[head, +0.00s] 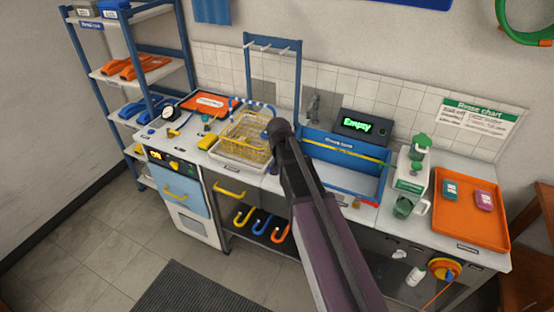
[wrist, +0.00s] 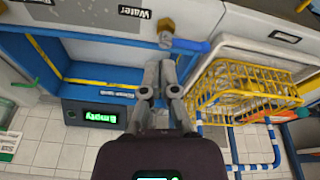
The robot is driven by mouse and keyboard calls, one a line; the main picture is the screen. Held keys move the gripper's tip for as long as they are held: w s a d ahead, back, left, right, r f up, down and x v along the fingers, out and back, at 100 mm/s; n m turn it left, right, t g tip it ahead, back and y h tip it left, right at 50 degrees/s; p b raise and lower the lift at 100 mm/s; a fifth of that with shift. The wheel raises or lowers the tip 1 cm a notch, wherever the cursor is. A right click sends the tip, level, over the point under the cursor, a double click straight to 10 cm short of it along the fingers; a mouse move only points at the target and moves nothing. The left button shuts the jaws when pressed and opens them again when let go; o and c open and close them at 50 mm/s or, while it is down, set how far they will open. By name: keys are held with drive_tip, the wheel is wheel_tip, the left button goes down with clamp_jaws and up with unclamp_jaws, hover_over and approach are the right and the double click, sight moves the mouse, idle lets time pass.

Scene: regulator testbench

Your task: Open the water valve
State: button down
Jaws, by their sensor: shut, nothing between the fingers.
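The "Water" label (wrist: 122,8) shows upside down at the top of the wrist view. Beside it is a brass-coloured fitting (wrist: 166,24) with a grey round end, and a blue lever-like bar (wrist: 190,46) extends to its right. These look like the water valve. My gripper (wrist: 160,66) is shut and empty, its fingertips just below the fitting in the picture; I cannot tell whether they touch it. In the head view my arm covers the middle of the bench, and I cannot make out the valve or fingertips there.
A yellow wire basket (head: 246,136) sits in a white tray left of my arm. A blue-walled bin (head: 330,152) and a display reading "Empty" (head: 362,126) are to the right. An orange tray (head: 470,232) lies at the bench's right end. A blue rack (head: 246,75) stands behind.

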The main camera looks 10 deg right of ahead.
drive_tip(key=w+m, duration=0.2)
drive_tip(key=w, duration=0.8)
drive_tip(key=shift+a+r+m+t+h, duration=0.3)
drive_tip(key=shift+r+m+t+h, duration=0.1)
drive_tip(key=shift+f, duration=0.15)
drive_tip(key=b+x, duration=0.9)
drive_tip(key=x, duration=0.1)
drive_tip(key=shift+w+b, duration=0.1)
drive_tip(key=shift+b, duration=0.25)
drive_tip(key=shift+s+a+f, duration=0.1)
drive_tip(key=shift+s+a, duration=0.5)
drive_tip(key=shift+s, duration=0.25)
drive_tip(key=shift+s+a+f, duration=0.1)
drive_tip(key=shift+s+a, duration=0.5)
drive_tip(key=shift+s, duration=0.2)
